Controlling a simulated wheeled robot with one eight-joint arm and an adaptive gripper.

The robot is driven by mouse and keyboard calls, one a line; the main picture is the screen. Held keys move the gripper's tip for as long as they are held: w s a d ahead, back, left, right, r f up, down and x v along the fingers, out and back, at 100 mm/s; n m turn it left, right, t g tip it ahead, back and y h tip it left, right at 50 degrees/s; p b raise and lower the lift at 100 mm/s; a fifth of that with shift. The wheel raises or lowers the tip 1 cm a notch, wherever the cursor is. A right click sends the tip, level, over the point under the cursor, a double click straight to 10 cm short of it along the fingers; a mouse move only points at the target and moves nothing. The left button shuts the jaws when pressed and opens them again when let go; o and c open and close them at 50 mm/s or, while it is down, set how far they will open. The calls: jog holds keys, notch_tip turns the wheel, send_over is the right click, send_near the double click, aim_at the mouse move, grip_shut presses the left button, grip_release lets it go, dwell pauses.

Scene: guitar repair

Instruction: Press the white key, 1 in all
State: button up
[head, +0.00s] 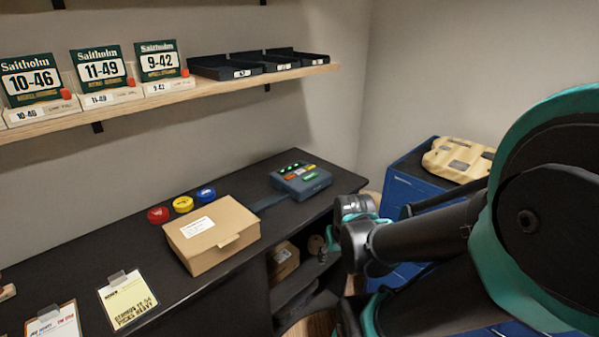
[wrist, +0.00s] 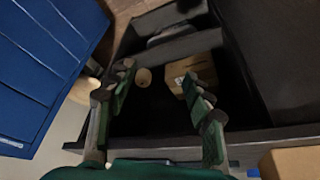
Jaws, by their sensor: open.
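A blue-grey device (head: 301,181) with a lit green display and several small keys sits on the black bench near its far right end. Orange and green keys show on it; a white key cannot be made out at this size. My gripper (wrist: 157,76) is open and empty in the wrist view, its two fingers spread apart. It points down toward the open shelves under the bench, and the device is not in that view. In the head view my arm reaches in from the right, with its end beside the bench's right edge, apart from the device.
A cardboard box (head: 212,234) and red, yellow and blue rings stand on the bench (head: 110,255). A wall shelf (head: 190,88) with string packs and black trays hangs above. A blue cabinet (head: 405,185) stands right; a small box (wrist: 196,72) sits on the under-bench shelf.

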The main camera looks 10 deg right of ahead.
grip_shut()
dwell(1.4)
